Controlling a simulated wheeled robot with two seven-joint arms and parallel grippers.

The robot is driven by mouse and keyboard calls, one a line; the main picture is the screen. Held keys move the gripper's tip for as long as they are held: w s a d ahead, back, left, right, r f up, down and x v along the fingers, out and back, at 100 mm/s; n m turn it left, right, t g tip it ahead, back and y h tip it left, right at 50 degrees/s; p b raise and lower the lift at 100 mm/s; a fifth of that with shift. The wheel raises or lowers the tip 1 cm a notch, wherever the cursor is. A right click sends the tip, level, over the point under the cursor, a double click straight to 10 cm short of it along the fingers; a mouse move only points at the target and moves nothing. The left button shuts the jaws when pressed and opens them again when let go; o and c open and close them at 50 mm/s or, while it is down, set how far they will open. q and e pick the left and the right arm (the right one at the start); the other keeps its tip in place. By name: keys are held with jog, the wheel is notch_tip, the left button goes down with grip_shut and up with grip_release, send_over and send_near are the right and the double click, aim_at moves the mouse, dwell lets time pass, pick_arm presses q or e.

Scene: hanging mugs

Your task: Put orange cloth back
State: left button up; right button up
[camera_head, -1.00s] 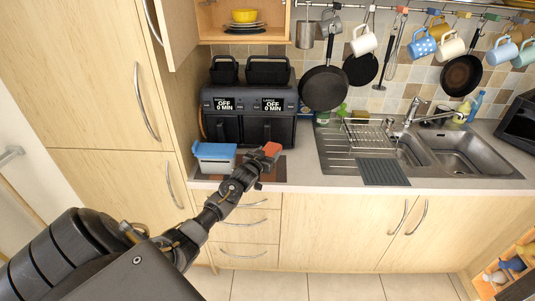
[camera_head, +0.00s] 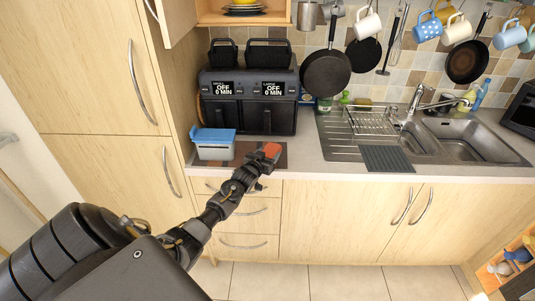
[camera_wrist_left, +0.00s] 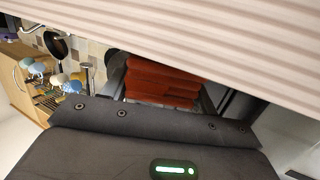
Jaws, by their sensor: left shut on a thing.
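The orange cloth (camera_head: 271,150) is a small red-orange folded piece at the end of my left arm. My left gripper (camera_head: 263,158) is shut on it, in front of the counter's left part. In the left wrist view the cloth (camera_wrist_left: 165,80) shows as stacked folds at the gripper, partly covered by a pale striped surface (camera_wrist_left: 190,30) along the top. My right gripper is not in view.
A grey box with a blue lid (camera_head: 213,144) stands left on the counter, beside a black two-drawer air fryer (camera_head: 250,98). A dark mat (camera_head: 242,153) lies near the gripper. The sink (camera_head: 470,146) is right; mugs and pans hang above.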

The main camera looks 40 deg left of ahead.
pick_arm(q)
jog(key=shift+f, duration=0.35)
dwell(0.4)
jog(key=o, duration=1.4)
jog(key=b+v, duration=0.2)
jog(key=v, duration=0.9)
